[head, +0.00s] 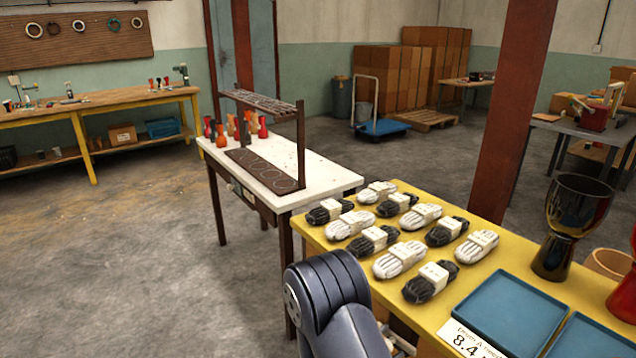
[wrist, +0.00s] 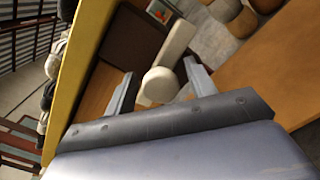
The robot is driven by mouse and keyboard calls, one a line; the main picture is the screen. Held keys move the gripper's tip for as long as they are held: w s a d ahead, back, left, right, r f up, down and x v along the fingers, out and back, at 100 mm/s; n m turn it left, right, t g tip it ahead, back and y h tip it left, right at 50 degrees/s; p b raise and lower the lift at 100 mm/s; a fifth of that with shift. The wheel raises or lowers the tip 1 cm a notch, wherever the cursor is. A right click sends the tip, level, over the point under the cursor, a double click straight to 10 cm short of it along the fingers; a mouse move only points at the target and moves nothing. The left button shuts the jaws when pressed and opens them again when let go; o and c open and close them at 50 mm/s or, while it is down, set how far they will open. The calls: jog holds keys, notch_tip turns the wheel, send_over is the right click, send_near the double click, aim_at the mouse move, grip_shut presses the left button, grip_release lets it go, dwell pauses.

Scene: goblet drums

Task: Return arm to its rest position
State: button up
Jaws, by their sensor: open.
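My gripper (wrist: 158,82) shows in the wrist view with its two fingers apart and nothing between them. A pale rounded object (wrist: 160,84) appears beyond the fingers, apart from them as far as I can tell. In the head view my dark arm rises at the bottom centre, in front of the yellow table's near edge. The gripper itself is hidden in the head view.
The yellow table (head: 480,270) holds several black and white rope bundles (head: 400,258), blue trays (head: 508,312) and a dark goblet drum (head: 572,225). A white table (head: 325,180) with a rack (head: 262,100) stands behind. Open floor (head: 150,270) lies left.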

jog(key=n+p, duration=0.1)
jog(key=p, duration=0.1)
jog(key=n+p, duration=0.4)
jog(key=shift+w+r, duration=0.1)
jog(key=shift+r, duration=0.15)
jog(key=shift+a+f+n+p, duration=0.1)
jog(key=shift+f+n+p, duration=0.05)
jog(key=shift+n+p, duration=0.95)
jog(key=shift+f, duration=0.1)
